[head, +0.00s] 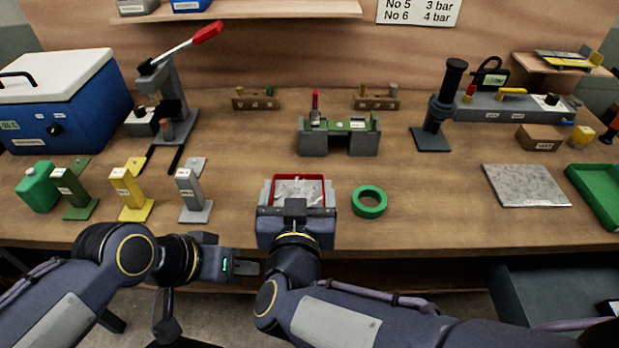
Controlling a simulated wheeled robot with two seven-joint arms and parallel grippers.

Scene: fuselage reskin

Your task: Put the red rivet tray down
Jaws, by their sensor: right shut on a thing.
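The red rivet tray (299,177) is at the front middle of the bench, with a red rim and pale, greyish contents. My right gripper (295,206) is at its near side and shut on it. The gripper body hides the tray's near wall, and I cannot tell whether its underside touches the bench top. My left gripper (248,267) is empty, low in front of the bench's front edge, left of the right wrist. Its finger gap is not clear in this view.
A green ring (369,202) lies just right of the tray. Green, yellow and grey brackets (194,191) stand to the left. A grey and green fixture (339,135) is behind the tray. A stone plate (524,186) lies right. Bench (435,210) between ring and plate is clear.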

